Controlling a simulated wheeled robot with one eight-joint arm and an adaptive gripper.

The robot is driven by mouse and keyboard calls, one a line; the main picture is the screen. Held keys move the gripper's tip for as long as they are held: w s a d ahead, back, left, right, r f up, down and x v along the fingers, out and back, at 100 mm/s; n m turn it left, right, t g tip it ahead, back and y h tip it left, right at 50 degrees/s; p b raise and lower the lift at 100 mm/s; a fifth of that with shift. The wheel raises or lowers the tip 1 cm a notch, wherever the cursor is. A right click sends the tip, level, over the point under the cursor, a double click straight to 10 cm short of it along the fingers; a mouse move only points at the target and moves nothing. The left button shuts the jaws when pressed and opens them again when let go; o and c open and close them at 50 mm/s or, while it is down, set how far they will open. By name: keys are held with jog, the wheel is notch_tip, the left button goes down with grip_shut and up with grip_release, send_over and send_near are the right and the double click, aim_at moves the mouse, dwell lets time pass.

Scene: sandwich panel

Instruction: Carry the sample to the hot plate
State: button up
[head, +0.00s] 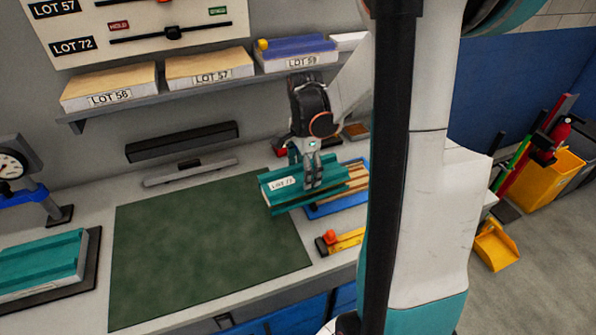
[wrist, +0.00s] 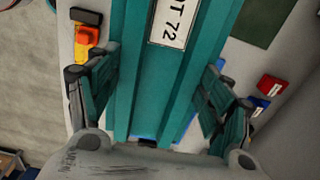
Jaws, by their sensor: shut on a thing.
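The sample is a teal ribbed panel (head: 275,198) with a white label, which reads "T 72" in the wrist view (wrist: 150,90). My gripper (head: 313,178) comes down on it from above, with its fingers (wrist: 160,100) on both sides of the panel, shut on it. The panel is over the right end of the green mat (head: 200,240) and partly over a blue tray (head: 322,210). I cannot tell whether it is clear of the tray. No hot plate is clearly identifiable; a dark flat plate (head: 93,262) at the far left bears another teal panel (head: 40,262).
A gauge stand (head: 40,192) is at the left. A shelf (head: 180,93) above the bench holds panels labelled with lots. A yellow tool with a red knob (head: 345,242) lies at the bench's front right. The green mat is bare. A yellow bin (head: 552,175) stands on the floor at right.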

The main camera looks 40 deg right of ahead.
aim_at(325, 169)
jog(key=shift+s+d, duration=0.25)
jog(key=shift+d, duration=0.9)
jog(key=shift+s+d, duration=0.25)
jog(key=shift+d, duration=0.85)
jog(key=shift+s+d, duration=0.25)
jog(key=shift+d, duration=0.9)
jog(key=s+d+b, duration=0.1)
jog(key=s+d, duration=0.1)
jog(key=d, duration=1.2)
jog(key=shift+s, duration=0.4)
jog(key=s+d, duration=0.3)
jog(key=d, duration=1.1)
jog(key=shift+d, duration=0.1)
